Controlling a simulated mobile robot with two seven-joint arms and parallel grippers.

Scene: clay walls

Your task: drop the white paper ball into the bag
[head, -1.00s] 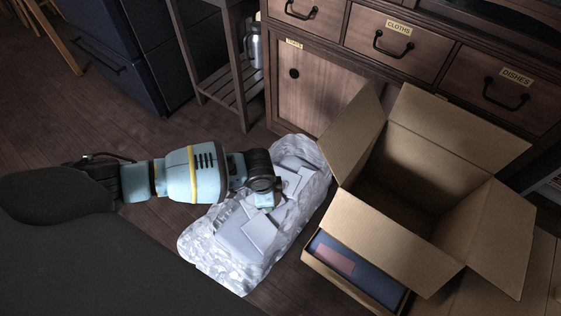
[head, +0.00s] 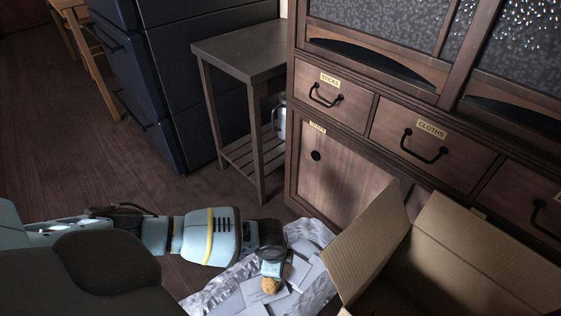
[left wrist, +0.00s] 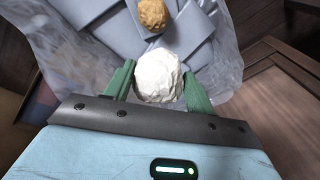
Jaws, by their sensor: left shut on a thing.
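The white paper ball (left wrist: 158,79) sits between the green fingers of my left gripper (left wrist: 158,90), which is shut on it. The bag (head: 312,230) is clear, crinkled plastic, open at the top, and lies on the floor. It also shows in the left wrist view (left wrist: 222,45), around and below the ball. Grey flat pieces (head: 290,297) fill it. A crumpled brown ball (head: 270,286) lies on them, also in the left wrist view (left wrist: 153,15). My right gripper is out of view.
An open cardboard box (head: 455,245) stands right of the bag. A wooden cabinet (head: 340,175) with labelled drawers is behind. A small grey side table (head: 240,50) and a dark blue drawer unit (head: 165,80) stand at the back. Bare floor (head: 90,170) lies at left.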

